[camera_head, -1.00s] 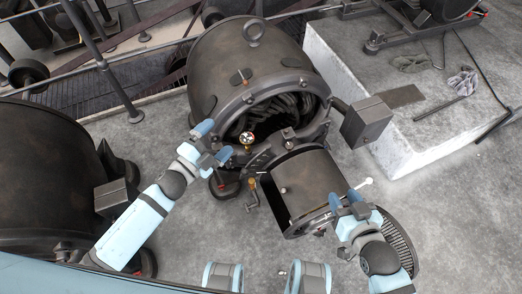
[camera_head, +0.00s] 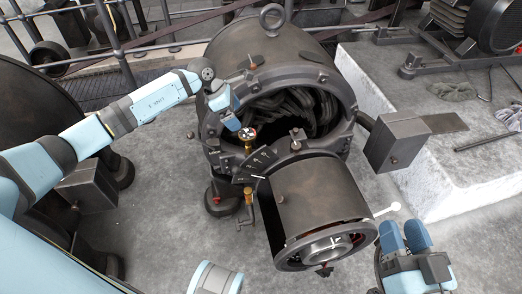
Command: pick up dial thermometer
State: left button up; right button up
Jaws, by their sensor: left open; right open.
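The dial thermometer (camera_head: 247,134) has a small round pale dial with dark marks on a brass stem. It stands upright at the lower front rim of the big dark dynamo (camera_head: 262,58). My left gripper (camera_head: 228,112) is open just above and to the left of the dial. Its blue fingertips are close to the dial, but I cannot tell whether they touch it. My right gripper (camera_head: 404,230) is open and empty, beside the right end of the dynamo's front cylinder (camera_head: 318,198), away from the thermometer.
A brass tap-like fitting (camera_head: 249,203) hangs below the thermometer. A dark box (camera_head: 397,141) juts out at the dynamo's right. A pale concrete plinth (camera_head: 440,185) fills the right side. Railings (camera_head: 115,42) run behind on the left. Grey floor is open at the front.

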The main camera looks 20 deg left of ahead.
aim_at(245, 133)
pick_arm(q)
jog(key=shift+y, duration=0.6)
jog(key=b+x, duration=0.1)
jog(key=x, duration=0.1)
jog(key=a+b+x, duration=0.1)
jog(key=x, duration=0.5)
jog(key=shift+w+a+f+b, duration=0.15)
jog(key=shift+w+f+b, duration=0.15)
jog(key=shift+w+b, duration=0.1)
jog(key=b+x, duration=0.2)
jog(key=x, duration=0.2)
jog(key=shift+a+f, duration=0.1)
jog(key=shift+f, duration=0.15)
jog(key=shift+d+f+b, duration=0.2)
jog(key=shift+f+b, duration=0.25)
pick_arm(e)
notch_tip(245, 133, down, 7)
jog(key=n+g, duration=0.1)
jog(key=g, duration=0.1)
pick_arm(q)
jog(key=shift+c, duration=0.3)
pick_arm(e)
jog(key=shift+w, duration=0.1)
pick_arm(q)
jog(key=c, duration=1.2)
jog(key=shift+r, duration=0.1)
